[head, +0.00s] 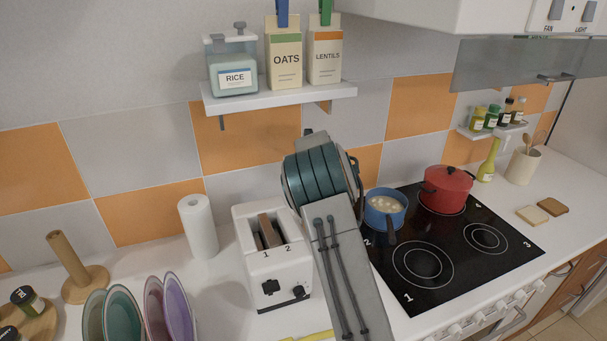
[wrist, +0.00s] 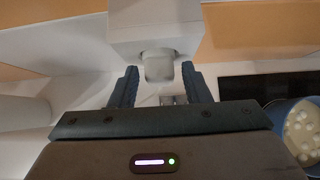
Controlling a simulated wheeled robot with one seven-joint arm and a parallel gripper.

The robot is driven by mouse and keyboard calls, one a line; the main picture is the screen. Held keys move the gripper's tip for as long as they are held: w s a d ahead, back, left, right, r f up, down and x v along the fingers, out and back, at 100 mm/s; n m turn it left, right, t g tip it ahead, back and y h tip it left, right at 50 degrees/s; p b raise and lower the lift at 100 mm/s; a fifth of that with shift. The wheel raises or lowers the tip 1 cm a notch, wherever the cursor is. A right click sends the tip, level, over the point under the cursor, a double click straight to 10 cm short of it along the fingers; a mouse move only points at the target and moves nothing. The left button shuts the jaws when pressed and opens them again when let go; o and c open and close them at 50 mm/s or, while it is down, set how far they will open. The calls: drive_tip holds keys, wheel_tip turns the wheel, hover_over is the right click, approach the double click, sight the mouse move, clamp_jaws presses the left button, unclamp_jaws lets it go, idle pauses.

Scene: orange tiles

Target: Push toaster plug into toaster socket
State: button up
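The white toaster (head: 261,222) stands on the counter with brown bread in its slots. In the head view my arm hides my gripper and the wall behind it. In the wrist view my gripper (wrist: 160,72) has its two dark fingers apart. A small light grey block (wrist: 159,67), which looks like the plug, shows between the fingertips, with a narrow gap on each side. It sits against the underside or front of a white box (wrist: 154,25) on the tiled wall, probably the socket. I cannot tell how deep the plug sits.
A blue pot (head: 385,211) and a red pot (head: 448,187) stand on the black hob (head: 420,292) right of my arm. A paper roll (head: 198,226) and plates (head: 125,312) are left of the toaster.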

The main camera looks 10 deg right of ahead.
drive_tip(key=shift+o, duration=0.3)
drive_tip(key=b+v, duration=0.2)
drive_tip(key=v, duration=1.1)
drive_tip(key=shift+s+r, duration=0.2)
drive_tip(key=shift+s, duration=0.15)
drive_tip(key=shift+d, duration=0.1)
drive_tip(key=s+f+n+g+b, duration=0.2)
drive_tip(key=s+n, duration=1.5)
drive_tip(key=s, duration=0.4)
drive_tip(key=s+a+f+n+g+h+b, duration=0.1)
drive_tip(key=s+f+n+g+b, duration=0.1)
drive_tip(key=s+n, duration=1.4)
drive_tip(key=shift+s+a+f+n+g+h, duration=0.25)
drive_tip(key=shift+s+f+n+g, duration=0.2)
drive_tip(key=shift+s, duration=2.4)
